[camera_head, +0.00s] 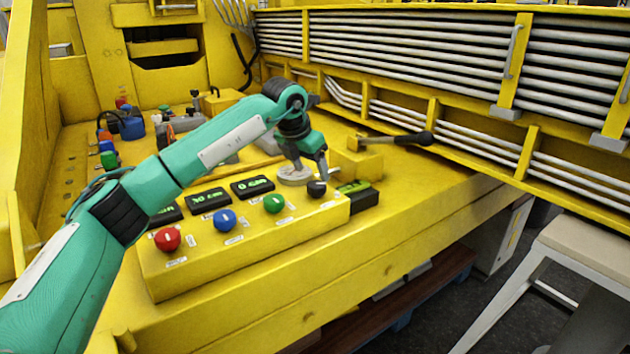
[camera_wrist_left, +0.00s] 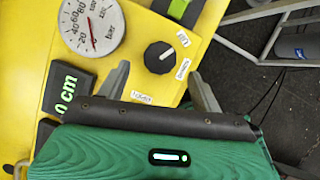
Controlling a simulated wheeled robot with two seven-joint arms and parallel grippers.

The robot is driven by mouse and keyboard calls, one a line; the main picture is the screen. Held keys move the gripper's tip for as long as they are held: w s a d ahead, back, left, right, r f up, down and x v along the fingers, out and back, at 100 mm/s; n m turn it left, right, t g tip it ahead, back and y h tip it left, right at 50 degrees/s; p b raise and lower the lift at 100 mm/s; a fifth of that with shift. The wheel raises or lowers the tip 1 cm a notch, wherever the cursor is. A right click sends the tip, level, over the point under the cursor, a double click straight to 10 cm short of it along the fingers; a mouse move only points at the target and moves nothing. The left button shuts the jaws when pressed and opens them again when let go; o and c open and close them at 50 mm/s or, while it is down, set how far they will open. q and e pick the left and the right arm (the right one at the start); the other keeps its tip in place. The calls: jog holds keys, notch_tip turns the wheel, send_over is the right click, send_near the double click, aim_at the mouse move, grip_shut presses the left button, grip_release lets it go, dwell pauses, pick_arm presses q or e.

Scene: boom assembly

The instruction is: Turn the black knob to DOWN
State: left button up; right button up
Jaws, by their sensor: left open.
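The black knob (camera_head: 316,189) sits at the right end of the yellow control box (camera_head: 245,240), near its right edge. In the left wrist view the knob (camera_wrist_left: 160,57) is round with a short white pointer line. Small white labels (camera_wrist_left: 183,69) lie around it; their text is too small to read surely. My left gripper (camera_head: 311,172) is open just above the knob, fingers pointing down. In the left wrist view the knob lies just beyond and between the two fingertips (camera_wrist_left: 159,70), with nothing held. My right gripper is not in view.
Red (camera_head: 168,239), blue (camera_head: 225,219) and green (camera_head: 274,203) knobs line the same box, with black digital displays (camera_head: 208,199) behind them. A round gauge (camera_wrist_left: 92,27) is beside the black knob. A black-handled hammer (camera_head: 400,139) lies behind. A stool (camera_head: 585,240) stands at right.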

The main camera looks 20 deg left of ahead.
aim_at(316, 184)
pick_arm(q)
jog(key=x, duration=0.5)
jog(key=c, duration=1)
